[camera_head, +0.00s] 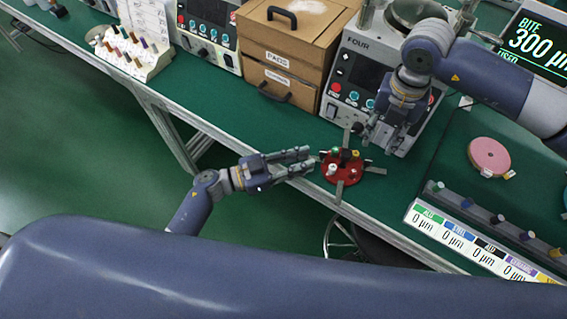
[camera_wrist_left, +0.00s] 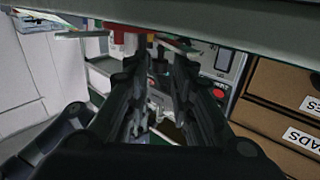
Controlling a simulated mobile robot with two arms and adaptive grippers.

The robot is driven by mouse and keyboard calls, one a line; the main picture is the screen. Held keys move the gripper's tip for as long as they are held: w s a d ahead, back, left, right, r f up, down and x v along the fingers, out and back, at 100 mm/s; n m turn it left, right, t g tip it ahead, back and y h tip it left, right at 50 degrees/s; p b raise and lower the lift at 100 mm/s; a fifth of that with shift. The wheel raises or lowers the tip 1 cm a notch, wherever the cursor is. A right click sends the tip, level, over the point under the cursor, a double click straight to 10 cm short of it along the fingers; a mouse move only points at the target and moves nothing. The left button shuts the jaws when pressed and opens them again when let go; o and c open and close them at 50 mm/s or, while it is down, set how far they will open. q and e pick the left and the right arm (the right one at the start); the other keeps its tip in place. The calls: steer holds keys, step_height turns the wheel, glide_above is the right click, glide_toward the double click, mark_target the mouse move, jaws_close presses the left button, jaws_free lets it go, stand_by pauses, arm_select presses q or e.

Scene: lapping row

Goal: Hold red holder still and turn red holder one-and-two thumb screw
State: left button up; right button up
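The red holder (camera_head: 331,172) is a round red piece with flat metal arms and several small coloured knobs on top, at the green bench's front edge. White, green and yellow knobs show; I cannot tell which is the one-and-two thumb screw. My left gripper (camera_head: 311,161) points at the holder's left side, its fingers apart with nothing seen between them. In the left wrist view, red parts of the holder (camera_wrist_left: 124,34) show beyond the fingertips (camera_wrist_left: 150,50). My right gripper (camera_head: 372,142) points down just behind and right of the holder; its finger gap is unclear.
The FOUR machine (camera_head: 349,68) stands close behind the holder, beside brown drawers (camera_head: 283,50). A pink disc (camera_head: 490,154) and a grey rack of coloured pegs (camera_head: 480,222) lie to the right. Green bench top (camera_head: 250,112) is clear left of the holder.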

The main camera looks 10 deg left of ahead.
mark_target(369, 160)
arm_select(q)
steer(key=shift+x, duration=2.25)
jaws_close()
arm_select(e)
steer(key=shift+c, duration=0.9)
step_height(369, 160, down, 10)
steer(key=n, duration=0.8)
steer(key=shift+r, duration=0.15)
